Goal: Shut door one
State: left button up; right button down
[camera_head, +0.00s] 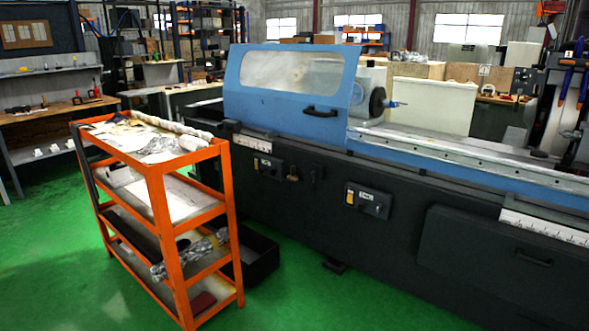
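A blue sliding door (288,88) with a clear window and a black handle (322,111) stands on the left part of the grinder (400,200). To the right of the door the machine is uncovered, and the round grey workhead (368,95) shows there. Which door is called one cannot be read from this view. Neither of my grippers is in view.
An orange cart (168,190) with several shelves stands in front of the machine's left end. A black bin (252,258) sits on the floor beside it. The green floor (340,300) in front of the grinder is clear. A workbench (55,108) stands at the left wall.

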aim_at(319, 71)
jog(key=i+u, duration=0.1)
jog(key=i, duration=0.75)
jog(key=i+l, duration=0.15)
jog(key=i, duration=0.65)
jog(key=i+l+u, duration=0.15)
jog(key=i+u, duration=0.25)
jog(key=i, duration=0.15)
jog(key=i+l+u, duration=0.3)
jog(key=i+u, duration=0.15)
jog(key=i+l+u, duration=0.5)
jog(key=i+l, duration=0.15)
jog(key=i+l+u, duration=0.1)
jog(key=i+l, duration=0.15)
jog(key=l, duration=0.15)
